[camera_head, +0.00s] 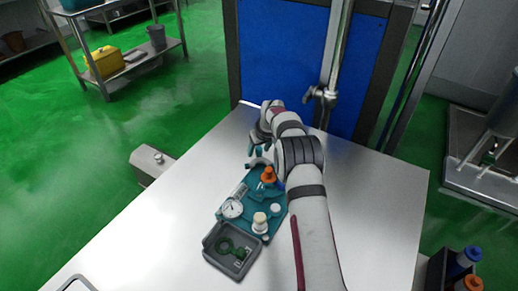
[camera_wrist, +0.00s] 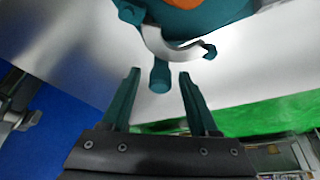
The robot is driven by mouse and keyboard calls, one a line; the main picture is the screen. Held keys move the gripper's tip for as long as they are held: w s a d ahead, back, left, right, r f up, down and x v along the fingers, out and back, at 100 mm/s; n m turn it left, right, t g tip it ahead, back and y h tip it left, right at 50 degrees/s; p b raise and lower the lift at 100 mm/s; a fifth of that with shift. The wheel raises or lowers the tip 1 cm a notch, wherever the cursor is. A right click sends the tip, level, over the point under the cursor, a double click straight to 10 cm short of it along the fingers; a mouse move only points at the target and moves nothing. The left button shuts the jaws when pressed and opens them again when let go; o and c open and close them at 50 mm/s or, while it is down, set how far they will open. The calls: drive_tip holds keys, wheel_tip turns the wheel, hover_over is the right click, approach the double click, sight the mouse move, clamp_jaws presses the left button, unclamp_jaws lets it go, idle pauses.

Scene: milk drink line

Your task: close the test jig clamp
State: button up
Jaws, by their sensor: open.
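The test jig is a teal plate (camera_head: 238,198) on the white table, with an orange-topped teal part (camera_head: 268,175) near its far end. In the wrist view a teal body with an orange part (camera_wrist: 182,4), probably the clamp, shows at the top edge, cut off. A curved silver piece (camera_wrist: 160,45) and a teal rounded bar end (camera_wrist: 160,76) stick out below it. My gripper (camera_wrist: 159,82) is open, its teal fingers apart. The bar end appears between the fingertips, with gaps on both sides; its depth is unclear. In the head view my gripper (camera_head: 254,150) is at the jig's far end, partly hidden by my wrist.
The jig also carries a round dial gauge (camera_head: 232,209), a cream-topped part (camera_head: 259,222) and a white cap (camera_head: 275,209). A dark grey tray (camera_head: 212,246) with a green item stands at its near end. The table is clear to the right. A blue panel (camera_head: 284,50) rises behind.

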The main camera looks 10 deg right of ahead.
clamp_jaws()
idle(1.3)
